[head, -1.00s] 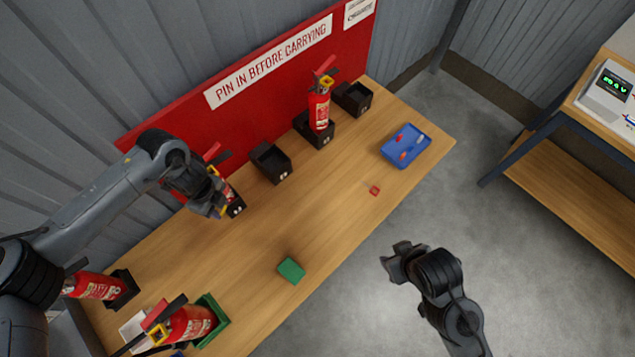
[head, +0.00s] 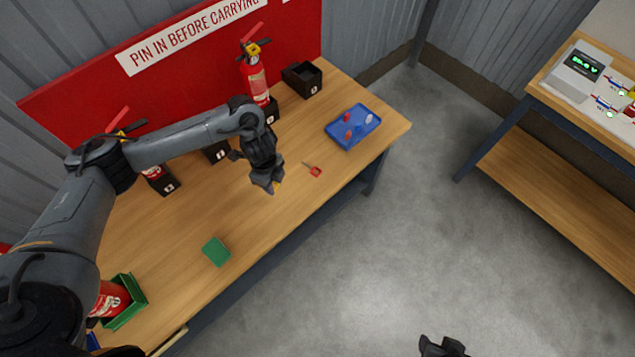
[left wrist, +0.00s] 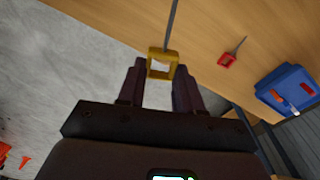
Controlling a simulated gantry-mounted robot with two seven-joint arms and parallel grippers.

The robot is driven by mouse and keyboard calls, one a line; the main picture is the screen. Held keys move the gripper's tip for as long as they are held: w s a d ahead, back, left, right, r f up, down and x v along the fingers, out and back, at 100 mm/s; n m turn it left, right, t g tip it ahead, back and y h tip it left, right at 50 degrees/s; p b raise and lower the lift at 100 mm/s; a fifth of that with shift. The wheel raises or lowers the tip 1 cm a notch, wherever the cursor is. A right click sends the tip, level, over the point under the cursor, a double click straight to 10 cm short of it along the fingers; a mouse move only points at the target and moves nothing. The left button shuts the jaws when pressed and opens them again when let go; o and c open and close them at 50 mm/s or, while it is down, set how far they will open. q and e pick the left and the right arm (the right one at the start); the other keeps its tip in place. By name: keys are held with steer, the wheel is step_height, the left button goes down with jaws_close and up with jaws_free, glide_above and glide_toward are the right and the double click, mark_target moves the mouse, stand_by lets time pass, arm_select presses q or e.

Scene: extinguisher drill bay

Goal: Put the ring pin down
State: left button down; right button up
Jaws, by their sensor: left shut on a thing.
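My left gripper (head: 268,186) is over the table, above its front part, left of the blue tray. It is shut on a ring pin with a yellow square loop (left wrist: 151,67) and a thin grey shaft that points away from the fingers in the left wrist view. In the head view the pin is mostly hidden by the fingers, with only a bit of yellow showing. My right gripper (head: 441,348) shows only in part at the bottom edge of the head view, over the floor, and its jaws are unclear.
A red-looped pin (head: 315,171) lies on the wooden table (head: 225,215) near the gripper. A blue tray (head: 341,139) with small items stands at the right end. Extinguishers (head: 255,78) and black holders (head: 302,78) line the back.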

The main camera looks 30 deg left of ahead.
arm_select(q)
steer(key=s+a+f+b, duration=0.2)
steer(key=s+a+f, duration=0.1)
steer(key=s+f, duration=0.15)
steer(key=b, duration=0.2)
glide_above(244, 195)
step_height(244, 195, down, 8)
steer(key=shift+r, duration=0.15)
steer(key=shift+f, duration=2)
steer(key=shift+f, duration=0.1)
steer(key=shift+f, duration=0.1)
steer(key=c, duration=0.8)
jaws_free()
steer(key=shift+o, duration=0.2)
